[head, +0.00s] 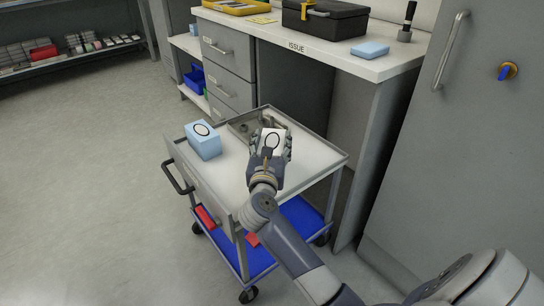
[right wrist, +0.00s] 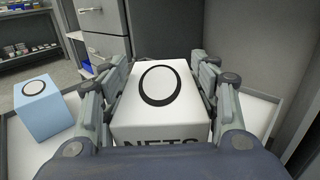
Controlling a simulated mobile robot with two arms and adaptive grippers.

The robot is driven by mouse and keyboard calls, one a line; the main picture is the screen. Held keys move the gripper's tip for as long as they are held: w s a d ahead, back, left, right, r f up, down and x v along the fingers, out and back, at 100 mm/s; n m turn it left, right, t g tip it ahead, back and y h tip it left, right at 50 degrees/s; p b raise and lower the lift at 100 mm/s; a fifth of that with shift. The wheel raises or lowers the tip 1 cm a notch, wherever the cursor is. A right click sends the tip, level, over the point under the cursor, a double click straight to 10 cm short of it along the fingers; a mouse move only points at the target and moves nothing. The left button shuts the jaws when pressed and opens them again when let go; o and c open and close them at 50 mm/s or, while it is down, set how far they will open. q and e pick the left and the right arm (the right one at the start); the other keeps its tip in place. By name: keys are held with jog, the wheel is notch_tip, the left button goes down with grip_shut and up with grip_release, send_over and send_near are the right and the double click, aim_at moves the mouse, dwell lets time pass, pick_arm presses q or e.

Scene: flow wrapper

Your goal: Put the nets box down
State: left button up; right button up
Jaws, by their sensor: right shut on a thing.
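The nets box (head: 273,139) is a white box with a black ring on its top. In the right wrist view the nets box (right wrist: 161,98) shows part of the word NETS on its near face. My right gripper (head: 271,150) is shut on it, with one finger on each side. The box is over the top of the grey cart (head: 228,178). I cannot tell whether its underside touches the cart top, as my gripper hides it. My left gripper is not in view.
A light blue box (head: 203,141) with a black ring stands at the cart's left corner. Metal parts (head: 245,126) lie in a tray at the cart's back. The ISSUE counter (head: 330,60) stands behind. The cart top's front and right are clear.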

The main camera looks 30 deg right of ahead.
jog(key=shift+f+b, duration=0.65)
jog(key=shift+f, duration=1.3)
jog(key=shift+f, duration=0.1)
jog(key=o, duration=1.1)
